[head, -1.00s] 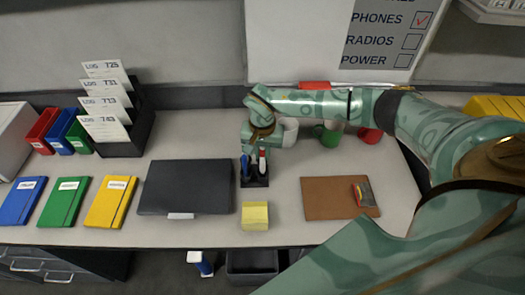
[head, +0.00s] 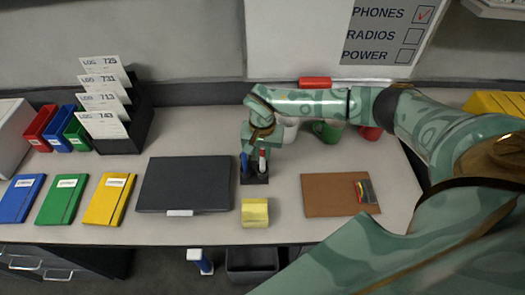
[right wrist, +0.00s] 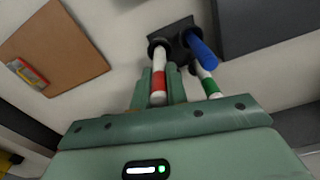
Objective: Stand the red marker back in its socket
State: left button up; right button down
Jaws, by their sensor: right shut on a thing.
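The red marker (right wrist: 158,84), white with a red band, is between the fingers of my right gripper (right wrist: 158,92) in the right wrist view. Its far end meets a round black socket of the black holder (right wrist: 179,27); how deep it sits I cannot tell. The marker (head: 262,160) looks upright over the holder (head: 254,180) in the head view, with my right gripper (head: 255,145) shut on it. A blue marker (right wrist: 202,48) and a green-banded marker (right wrist: 207,83) stand in the holder beside it. My left gripper is not in view.
A dark closed case (head: 186,185) lies left of the holder, a yellow pad (head: 255,212) in front. Green (head: 327,132) and red mugs (head: 370,133) stand behind my right arm.

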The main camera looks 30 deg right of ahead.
jog(key=shift+f, duration=0.15)
jog(key=shift+f+b, duration=0.45)
jog(key=shift+f, duration=0.2)
jog(key=c, duration=1.3)
grip_release()
notch_tip(320, 180, up, 16)
jog(key=p, duration=0.2)
jog(key=shift+r+p, duration=0.15)
jog(key=shift+p, duration=0.2)
